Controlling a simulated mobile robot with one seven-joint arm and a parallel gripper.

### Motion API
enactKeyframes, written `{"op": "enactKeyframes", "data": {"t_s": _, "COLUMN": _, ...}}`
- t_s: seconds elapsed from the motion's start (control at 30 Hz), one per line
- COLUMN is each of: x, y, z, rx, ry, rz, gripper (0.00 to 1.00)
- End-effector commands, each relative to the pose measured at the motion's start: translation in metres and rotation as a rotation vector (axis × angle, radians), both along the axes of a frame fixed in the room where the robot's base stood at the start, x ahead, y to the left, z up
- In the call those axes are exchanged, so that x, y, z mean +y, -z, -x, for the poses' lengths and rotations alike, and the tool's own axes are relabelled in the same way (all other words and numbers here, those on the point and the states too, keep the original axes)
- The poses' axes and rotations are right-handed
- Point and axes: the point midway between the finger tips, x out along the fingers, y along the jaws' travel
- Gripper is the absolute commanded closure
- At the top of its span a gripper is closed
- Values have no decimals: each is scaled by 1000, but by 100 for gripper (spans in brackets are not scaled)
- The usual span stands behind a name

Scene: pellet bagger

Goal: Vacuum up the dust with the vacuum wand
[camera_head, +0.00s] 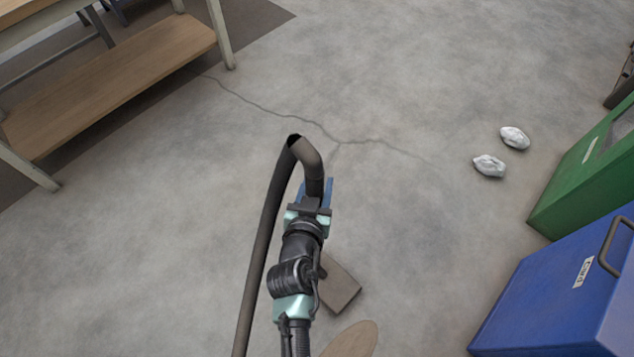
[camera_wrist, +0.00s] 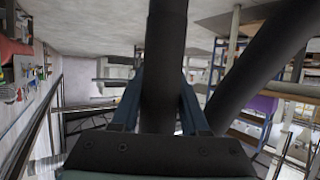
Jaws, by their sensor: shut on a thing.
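The vacuum wand (camera_head: 312,172) is a dark grey-brown tube that bends over at its top into a hose (camera_head: 262,235). The hose runs down to the bottom edge of the head view. My gripper (camera_head: 318,192) has blue fingers and is shut on the wand. In the wrist view the wand (camera_wrist: 164,75) stands between the two fingers (camera_wrist: 160,112), and the hose (camera_wrist: 262,75) slants past on the right. A flat brown-grey block (camera_head: 340,284) shows beside my arm; I cannot tell if it is the wand's nozzle. I cannot make out a clear dust patch on the floor.
Two crumpled white pieces (camera_head: 489,166) (camera_head: 515,138) lie on the floor at right, near a green bin (camera_head: 570,185) and a blue bin (camera_head: 545,290). A workbench with a wooden shelf (camera_head: 110,85) stands upper left. The cracked concrete floor (camera_head: 400,80) between is open.

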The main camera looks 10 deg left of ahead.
Motion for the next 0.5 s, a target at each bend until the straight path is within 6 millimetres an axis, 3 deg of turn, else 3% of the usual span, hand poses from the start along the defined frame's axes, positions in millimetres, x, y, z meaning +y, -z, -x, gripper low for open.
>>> {"op": "enactKeyframes", "data": {"t_s": 0.1, "x": 0, "y": 8, "z": -1, "rx": -5, "ry": -1, "rz": 1, "gripper": 100}}
{"op": "enactKeyframes", "data": {"t_s": 0.5, "x": -30, "y": 0, "z": 23, "rx": -1, "ry": 1, "rz": 1, "gripper": 100}}
